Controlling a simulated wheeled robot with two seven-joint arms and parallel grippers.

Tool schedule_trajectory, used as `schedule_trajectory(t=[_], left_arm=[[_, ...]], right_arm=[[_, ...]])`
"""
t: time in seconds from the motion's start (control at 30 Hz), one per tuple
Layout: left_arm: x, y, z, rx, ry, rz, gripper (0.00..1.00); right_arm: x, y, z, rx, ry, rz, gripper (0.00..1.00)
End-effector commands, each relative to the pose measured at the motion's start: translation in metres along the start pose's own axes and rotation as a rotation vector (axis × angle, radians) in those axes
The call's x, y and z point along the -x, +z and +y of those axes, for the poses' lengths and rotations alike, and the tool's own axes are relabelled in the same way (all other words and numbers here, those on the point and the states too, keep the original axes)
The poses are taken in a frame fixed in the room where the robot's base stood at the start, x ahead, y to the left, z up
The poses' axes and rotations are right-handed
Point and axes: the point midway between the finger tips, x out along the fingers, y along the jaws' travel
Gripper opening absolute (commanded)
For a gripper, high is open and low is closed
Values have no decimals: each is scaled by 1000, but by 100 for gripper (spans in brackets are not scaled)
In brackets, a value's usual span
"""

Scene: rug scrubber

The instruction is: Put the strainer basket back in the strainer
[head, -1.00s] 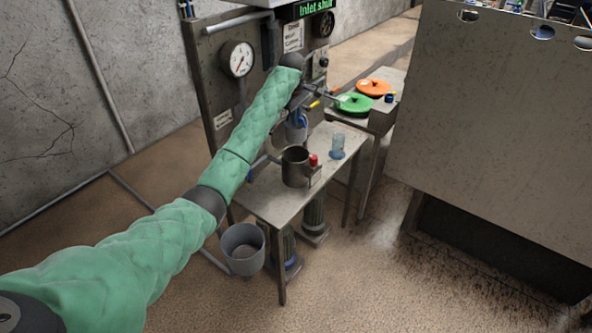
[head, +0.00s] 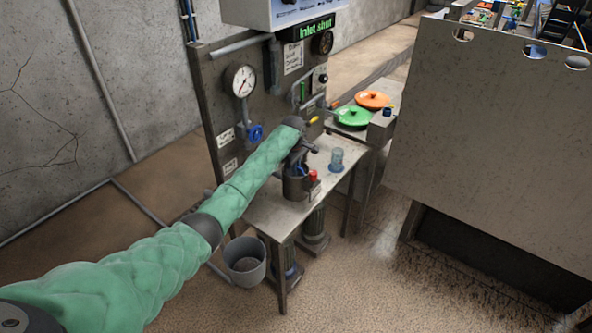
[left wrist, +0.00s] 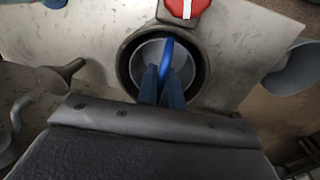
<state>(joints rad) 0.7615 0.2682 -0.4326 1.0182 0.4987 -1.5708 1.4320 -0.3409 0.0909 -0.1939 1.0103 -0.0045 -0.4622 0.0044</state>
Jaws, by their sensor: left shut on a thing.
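The strainer (head: 293,192) is a dark round pot on the metal table, with a red knob (head: 313,176) at its right side. In the left wrist view its dark rim (left wrist: 205,75) surrounds the strainer basket (left wrist: 150,52), a pale grey cup with a blue handle (left wrist: 168,55). The basket appears to be within the strainer's mouth; how deep it sits I cannot tell. My left gripper (head: 297,168) is right over the strainer, pointing down, its blue fingers (left wrist: 162,88) shut on the handle. In the head view the basket is mostly hidden. My right gripper is not in view.
A clear bluish cup (head: 336,160) stands on the table (head: 262,212), right of the strainer. A grey bucket (head: 244,262) is on the floor at the left. Green (head: 354,117) and orange (head: 373,100) lids lie behind. A panel with a gauge (head: 244,81) rises behind the table.

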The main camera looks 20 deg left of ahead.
Motion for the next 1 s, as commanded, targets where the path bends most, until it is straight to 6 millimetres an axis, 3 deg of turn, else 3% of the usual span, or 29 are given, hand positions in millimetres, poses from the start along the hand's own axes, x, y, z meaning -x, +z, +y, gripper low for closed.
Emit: schedule_trajectory(t=[0.2, 0.57, 0.7, 1.0], left_arm=[[-21, 0, -2, 1, -1, 0, 0], [-25, 0, -2, 0, 0, -1, 0], [-26, 0, -3, 0, 0, 0, 30], [-25, 0, -2, 0, 0, 0, 30]], right_arm=[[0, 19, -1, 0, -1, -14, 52], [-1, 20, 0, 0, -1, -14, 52], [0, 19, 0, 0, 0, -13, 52], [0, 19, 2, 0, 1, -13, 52]])
